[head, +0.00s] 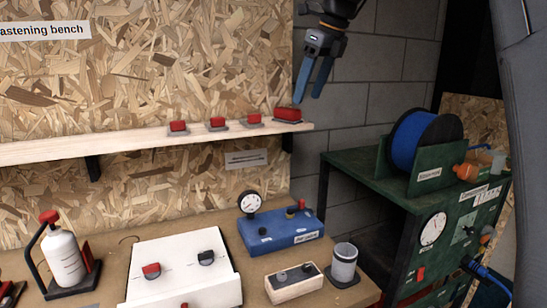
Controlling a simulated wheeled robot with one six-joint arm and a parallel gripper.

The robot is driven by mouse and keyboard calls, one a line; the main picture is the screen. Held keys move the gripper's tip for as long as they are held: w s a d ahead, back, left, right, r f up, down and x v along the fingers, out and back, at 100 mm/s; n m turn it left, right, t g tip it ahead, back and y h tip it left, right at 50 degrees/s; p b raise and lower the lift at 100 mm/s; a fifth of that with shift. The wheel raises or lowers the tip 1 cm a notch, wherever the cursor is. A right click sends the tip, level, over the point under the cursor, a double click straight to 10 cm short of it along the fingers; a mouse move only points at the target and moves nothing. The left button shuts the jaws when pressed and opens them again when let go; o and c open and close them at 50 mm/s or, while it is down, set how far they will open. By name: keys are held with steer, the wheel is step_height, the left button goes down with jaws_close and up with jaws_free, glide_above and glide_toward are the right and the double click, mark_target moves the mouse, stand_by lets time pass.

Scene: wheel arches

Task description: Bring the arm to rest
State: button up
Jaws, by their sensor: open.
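My gripper (312,82) hangs from the top of the head view with its two blue fingers pointing down. The fingers are slightly apart and nothing shows between them. The left fingertip is just above and beside the right end of the wooden shelf (60,150), near a red block (288,114). I cannot tell whether the fingertip touches that block. The rest of the arm above the gripper is mostly cut off by the frame.
Several red pieces stand on the shelf. The bench below holds a white box (150,245), a blue gauge unit (278,233), a wooden switch block (295,284), a grey cup (344,265) and a white bottle (65,258). A green cart (405,195) with a blue reel (410,145) stands right.

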steer(key=s+d+f+n+h, duration=0.1)
steer(key=s+d+f+n, duration=0.2)
steer(key=f, duration=0.4)
steer(key=s+d+f+n+g, duration=0.1)
steer(key=s+f+n, duration=0.35)
steer(key=f, duration=0.25)
steer(key=s+d+f+n+h, duration=0.1)
steer(key=s+d+f+n, duration=0.1)
steer(key=f+n, duration=0.4)
steer(key=s+d+f+n, duration=0.2)
steer(key=s+f+n, duration=0.4)
steer(key=s+f, duration=0.2)
steer(key=s+d+f+n+h, duration=0.1)
steer(key=s+d+f+n, duration=0.1)
steer(key=s+f+n, duration=0.4)
steer(key=s+f, duration=0.3)
steer(key=s, duration=0.4)
steer(key=shift+f+g, duration=0.2)
steer(key=shift+g, duration=0.2)
steer(key=shift+s, duration=0.1)
